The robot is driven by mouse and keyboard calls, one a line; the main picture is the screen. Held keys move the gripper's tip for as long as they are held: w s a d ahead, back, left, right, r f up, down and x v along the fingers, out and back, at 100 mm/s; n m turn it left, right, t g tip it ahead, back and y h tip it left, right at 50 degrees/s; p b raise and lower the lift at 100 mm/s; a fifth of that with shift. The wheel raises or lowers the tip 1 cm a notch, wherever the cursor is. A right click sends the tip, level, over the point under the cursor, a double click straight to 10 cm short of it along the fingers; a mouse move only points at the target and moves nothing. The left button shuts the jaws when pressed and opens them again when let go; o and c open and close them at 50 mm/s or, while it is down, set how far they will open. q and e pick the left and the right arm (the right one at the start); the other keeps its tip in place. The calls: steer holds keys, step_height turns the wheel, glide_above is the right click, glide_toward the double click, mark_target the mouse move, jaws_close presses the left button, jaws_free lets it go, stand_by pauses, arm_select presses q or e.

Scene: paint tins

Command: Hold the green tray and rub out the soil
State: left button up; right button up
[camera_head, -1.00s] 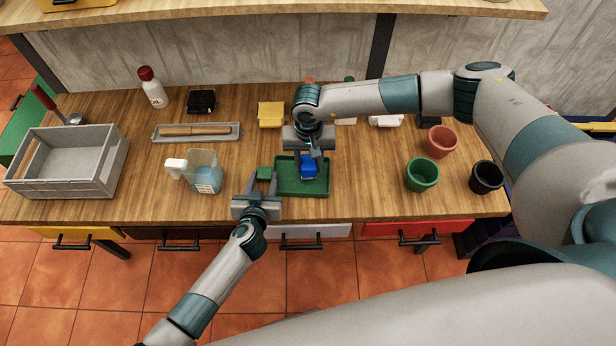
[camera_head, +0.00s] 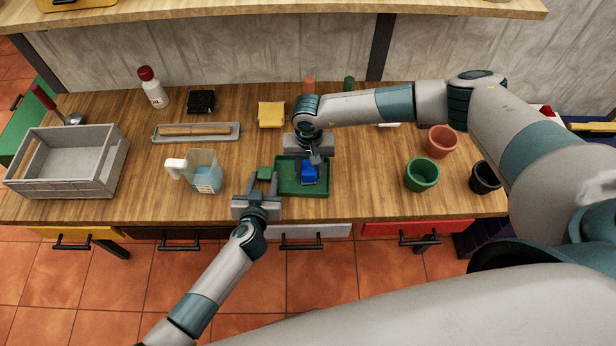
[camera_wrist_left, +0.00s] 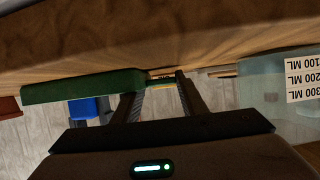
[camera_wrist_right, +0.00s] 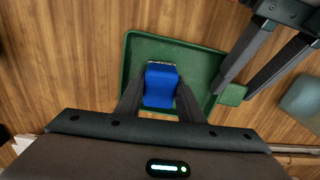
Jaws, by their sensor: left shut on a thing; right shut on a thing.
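The green tray (camera_head: 287,189) lies on the wooden worktop near its front edge; it also shows in the right wrist view (camera_wrist_right: 202,52). My left gripper (camera_head: 262,181) is shut on the tray's small green side tab (camera_head: 264,172), at the tray's left. My right gripper (camera_head: 311,163) is shut on a blue brush-like block (camera_head: 310,177) over the inside of the tray. In the right wrist view the blue block (camera_wrist_right: 160,88) has a thin brownish strip at its end. I cannot make out soil on the tray floor; the block and fingers hide part of it.
A clear jug (camera_head: 205,172) of bluish liquid stands left of the tray. A grey crate (camera_head: 60,184) is at the far left. Terracotta (camera_head: 441,142), green (camera_head: 422,176) and black (camera_head: 485,178) pots stand right. A yellow block (camera_head: 271,114) lies behind.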

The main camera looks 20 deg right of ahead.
steer(key=shift+f, duration=0.2)
stand_by(0.6)
steer(key=shift+a, duration=0.1)
steer(key=shift+w+a+r, duration=0.1)
steer(key=shift+w+a, duration=0.2)
steer(key=shift+a, duration=0.6)
steer(key=shift+w+a+r, duration=0.1)
steer(key=shift+w+a, duration=0.2)
steer(key=shift+a, duration=0.6)
steer(key=shift+f, duration=0.2)
steer(key=shift+s+d, duration=0.35)
steer(key=shift+d, duration=0.5)
steer(key=shift+s+d, duration=0.3)
steer(key=shift+d, duration=0.55)
